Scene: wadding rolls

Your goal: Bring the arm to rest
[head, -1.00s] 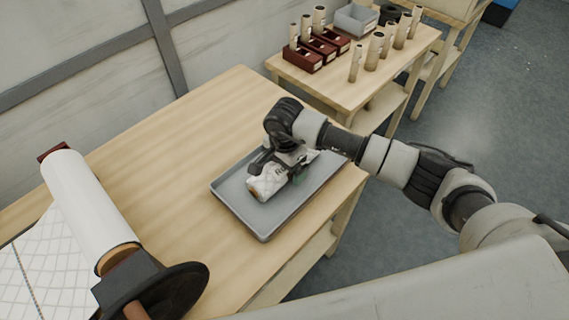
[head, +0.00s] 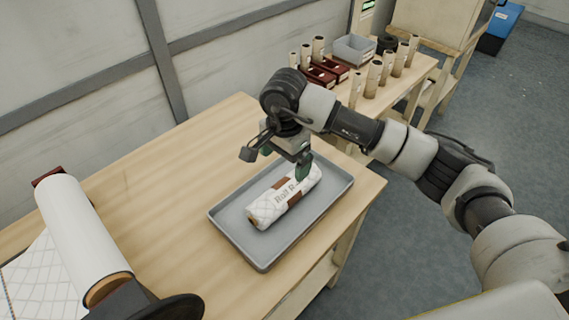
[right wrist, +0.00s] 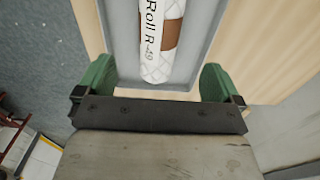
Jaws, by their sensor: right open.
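My right gripper (head: 290,163) is above the grey tray (head: 262,262) on the near table in the head view. A white quilted wadding roll with a brown band and the lettering "Roll R" (head: 268,206) lies on its side in the tray, under the gripper. The roll (right wrist: 160,62) and the tray (right wrist: 201,40) show beyond the fingers. My left gripper is not in view.
A back table (head: 418,78) carries dark red boxes (head: 318,78), a grey bin (head: 355,50) and several upright rolls (head: 374,75). The wooden tabletop (head: 180,180) between is clear.

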